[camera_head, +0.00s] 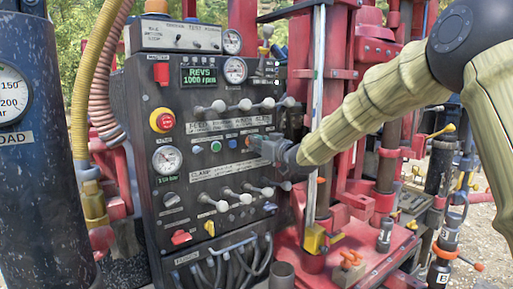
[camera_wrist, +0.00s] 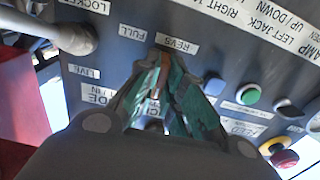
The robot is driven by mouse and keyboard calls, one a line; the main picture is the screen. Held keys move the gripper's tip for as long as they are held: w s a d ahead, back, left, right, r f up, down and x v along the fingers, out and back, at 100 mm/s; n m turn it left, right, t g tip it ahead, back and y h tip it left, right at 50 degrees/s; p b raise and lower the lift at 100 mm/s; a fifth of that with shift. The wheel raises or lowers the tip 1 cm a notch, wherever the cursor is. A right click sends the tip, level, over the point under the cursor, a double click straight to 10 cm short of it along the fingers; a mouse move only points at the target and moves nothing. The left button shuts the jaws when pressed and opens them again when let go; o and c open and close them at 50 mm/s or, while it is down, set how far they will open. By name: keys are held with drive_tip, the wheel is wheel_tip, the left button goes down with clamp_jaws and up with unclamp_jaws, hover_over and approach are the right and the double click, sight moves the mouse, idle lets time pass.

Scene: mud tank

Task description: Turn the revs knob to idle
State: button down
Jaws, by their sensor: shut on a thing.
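The revs knob, a small orange-brown knob (camera_wrist: 165,61), sits between the fingertips of my gripper (camera_wrist: 160,72) in the wrist view, right by the REVS label (camera_wrist: 177,43). My gripper is shut on it, and the fingers hide most of the knob, so its pointing direction cannot be told. A FULL label (camera_wrist: 132,32) is beside it, and a partly hidden label (camera_wrist: 98,95) ends in "DLE" or similar. In the head view my gripper (camera_head: 262,148) touches the right part of the control panel. The green display (camera_head: 199,76) reads REVS 1000 rpm.
The dark panel (camera_head: 150,120) carries several metal levers above and below the gripper. A red emergency button (camera_head: 162,120) is at its left. A red mast frame (camera_head: 340,110) stands right of the panel.

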idle(0.4)
drive_tip(key=c, duration=1.5)
unclamp_jaws()
drive_tip(key=shift+d, duration=0.1)
drive_tip(key=shift+c, duration=0.2)
drive_tip(key=shift+s, duration=0.1)
drive_tip(key=v, duration=1.2)
